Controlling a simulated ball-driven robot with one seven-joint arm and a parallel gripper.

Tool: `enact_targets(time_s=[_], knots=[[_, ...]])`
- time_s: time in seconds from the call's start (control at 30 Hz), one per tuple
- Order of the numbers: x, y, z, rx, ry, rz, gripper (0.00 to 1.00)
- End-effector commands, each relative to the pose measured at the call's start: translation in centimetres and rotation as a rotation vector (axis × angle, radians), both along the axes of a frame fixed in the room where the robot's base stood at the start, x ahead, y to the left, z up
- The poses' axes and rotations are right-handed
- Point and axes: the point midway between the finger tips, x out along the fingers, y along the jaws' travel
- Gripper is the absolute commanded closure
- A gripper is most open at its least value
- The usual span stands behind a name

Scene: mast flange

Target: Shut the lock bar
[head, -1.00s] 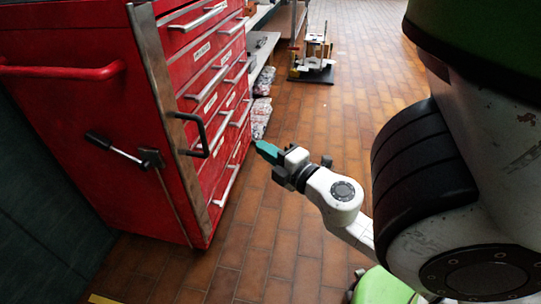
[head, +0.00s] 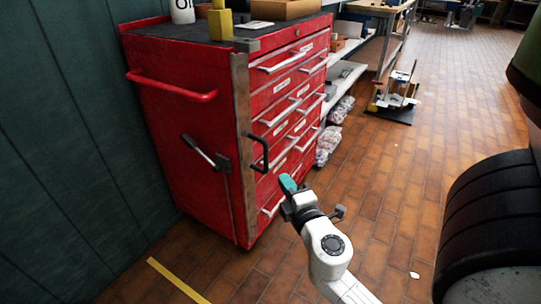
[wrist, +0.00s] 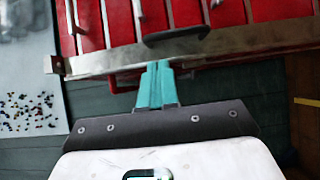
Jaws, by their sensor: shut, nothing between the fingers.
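The lock bar (head: 242,110) is a long worn metal strip standing upright along the left front edge of the red tool cabinet (head: 185,130). Its black bow handle (head: 261,152) sticks out near mid-height. In the wrist view the bar (wrist: 110,62) runs across the picture, with the handle (wrist: 177,36) just above my fingertips. My gripper (head: 287,183) has its teal fingers together and empty, right of and below the handle in the head view. In the wrist view my gripper (wrist: 158,64) points at the bar's edge; I cannot tell whether it touches.
Drawer pulls (head: 280,110) jut from the cabinet front. A side rail (head: 172,86) and a black-gripped lever (head: 202,150) stick out from its left side. A wheeled stand (head: 394,98) is on the floor behind.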

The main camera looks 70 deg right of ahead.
Motion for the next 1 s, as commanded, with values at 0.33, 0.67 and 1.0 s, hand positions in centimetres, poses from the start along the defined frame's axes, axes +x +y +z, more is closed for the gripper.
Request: enact_targets(time_s=[0.33, 0.67, 1.0], knots=[[4.1, -4.9, 0.4, 0.0, -0.004, 0.0, 1.0], [6.6, -8.0, 0.2, 0.0, -0.002, 0.0, 1.0], [7.0, -8.5, 0.0, 0.001, -0.001, 0.001, 1.0]])
